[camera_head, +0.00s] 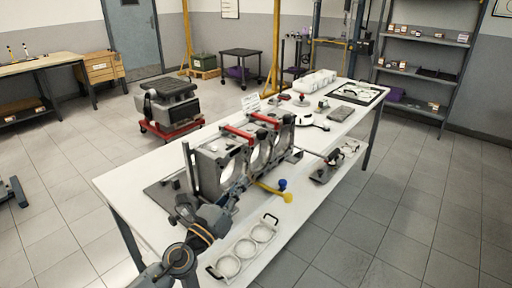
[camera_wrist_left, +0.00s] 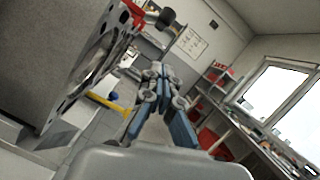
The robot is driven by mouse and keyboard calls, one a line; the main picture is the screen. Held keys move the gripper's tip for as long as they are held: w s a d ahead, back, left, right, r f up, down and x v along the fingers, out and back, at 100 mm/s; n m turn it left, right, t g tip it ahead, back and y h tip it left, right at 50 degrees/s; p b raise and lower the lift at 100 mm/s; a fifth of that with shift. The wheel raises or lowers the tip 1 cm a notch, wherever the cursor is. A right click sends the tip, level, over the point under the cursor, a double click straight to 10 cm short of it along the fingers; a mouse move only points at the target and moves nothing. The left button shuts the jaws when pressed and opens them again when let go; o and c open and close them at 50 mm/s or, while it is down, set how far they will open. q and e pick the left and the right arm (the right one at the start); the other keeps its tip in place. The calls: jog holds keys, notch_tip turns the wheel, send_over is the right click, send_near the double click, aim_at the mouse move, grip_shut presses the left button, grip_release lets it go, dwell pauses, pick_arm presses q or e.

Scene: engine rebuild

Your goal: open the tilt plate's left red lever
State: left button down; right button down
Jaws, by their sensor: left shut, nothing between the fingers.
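The tilt plate's grey fixture (camera_head: 208,163) stands on the white table, with large round openings in its face. Its left red lever (camera_head: 238,134) lies across the top. A second red lever (camera_head: 264,120) lies farther right. My left gripper (camera_head: 232,203) is low in front of the fixture's left end, below and apart from the red levers. In the left wrist view my gripper (camera_wrist_left: 158,72) is shut and empty. The fixture's face (camera_wrist_left: 88,72) is at the left there, with a red lever part (camera_wrist_left: 136,14) at the top; I cannot tell which lever. My right gripper is not in view.
A yellow handle (camera_head: 273,191) sticks out in front of the fixture, close to a blue knob (camera_head: 282,184). A small tool plate (camera_head: 333,163) lies to the right.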

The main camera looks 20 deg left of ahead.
pick_arm(q)
jog(key=w+d+r+p, duration=0.1)
jog(key=w+r+p, duration=0.3)
jog(key=w, duration=0.5)
jog(key=shift+r, duration=0.65)
jog(key=shift+s, duration=0.1)
